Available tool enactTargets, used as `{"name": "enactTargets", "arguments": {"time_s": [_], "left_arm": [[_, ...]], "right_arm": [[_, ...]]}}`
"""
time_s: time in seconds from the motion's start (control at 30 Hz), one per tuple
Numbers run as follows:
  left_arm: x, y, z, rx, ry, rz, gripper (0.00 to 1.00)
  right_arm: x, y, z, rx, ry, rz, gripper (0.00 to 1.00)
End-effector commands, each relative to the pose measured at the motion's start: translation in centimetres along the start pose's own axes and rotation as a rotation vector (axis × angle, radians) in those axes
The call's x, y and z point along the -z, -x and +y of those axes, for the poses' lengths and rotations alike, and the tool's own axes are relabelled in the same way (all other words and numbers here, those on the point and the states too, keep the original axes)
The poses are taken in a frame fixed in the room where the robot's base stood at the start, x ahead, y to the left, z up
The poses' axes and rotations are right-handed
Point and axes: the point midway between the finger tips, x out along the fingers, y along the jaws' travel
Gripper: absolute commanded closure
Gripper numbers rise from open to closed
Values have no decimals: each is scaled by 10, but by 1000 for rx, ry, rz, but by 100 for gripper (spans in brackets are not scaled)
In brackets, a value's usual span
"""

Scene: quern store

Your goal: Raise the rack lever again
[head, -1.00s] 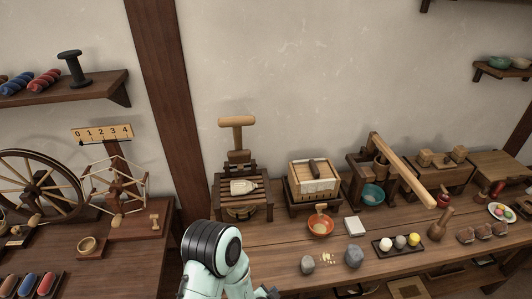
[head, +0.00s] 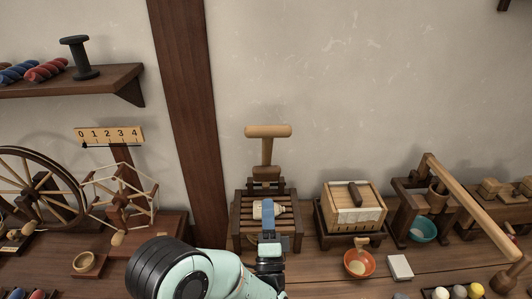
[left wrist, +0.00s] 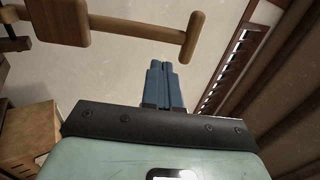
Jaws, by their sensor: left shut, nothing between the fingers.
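The rack lever (head: 267,132) is a pale wooden T-handle. It stands upright at the back of a dark slatted rack (head: 240,228). A small cream bottle-shaped object (head: 277,209) lies on the slats, partly hidden by my fingers. My left gripper (head: 267,206) has blue fingers pointing up in front of the rack, below the crossbar. In the left wrist view its fingers (left wrist: 167,68) are closed together and empty. The lever (left wrist: 140,30) shows there at upper left, its crossbar close to the fingertips but apart from them. My right gripper is not in view.
Right of the rack stand a wooden box press (head: 355,210) and a frame with a long sloping beam (head: 470,205). An orange bowl (head: 359,264) and a white block (head: 400,267) sit on the bench. A reel (head: 122,200) stands at left.

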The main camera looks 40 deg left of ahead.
Motion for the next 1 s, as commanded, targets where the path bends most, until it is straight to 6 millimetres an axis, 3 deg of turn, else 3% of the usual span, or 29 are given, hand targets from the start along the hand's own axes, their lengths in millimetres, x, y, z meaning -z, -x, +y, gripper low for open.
{"name": "enactTargets", "arguments": {"time_s": [0.17,0.6,0.8,1.0], "left_arm": [[-1,-20,-1,3,0,-3,100],[0,-110,-1,2,-1,-1,100],[0,-133,0,1,0,0,100],[0,-139,1,-2,0,2,100]], "right_arm": [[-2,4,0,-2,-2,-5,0],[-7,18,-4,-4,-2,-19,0],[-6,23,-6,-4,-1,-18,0],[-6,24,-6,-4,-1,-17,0]]}}
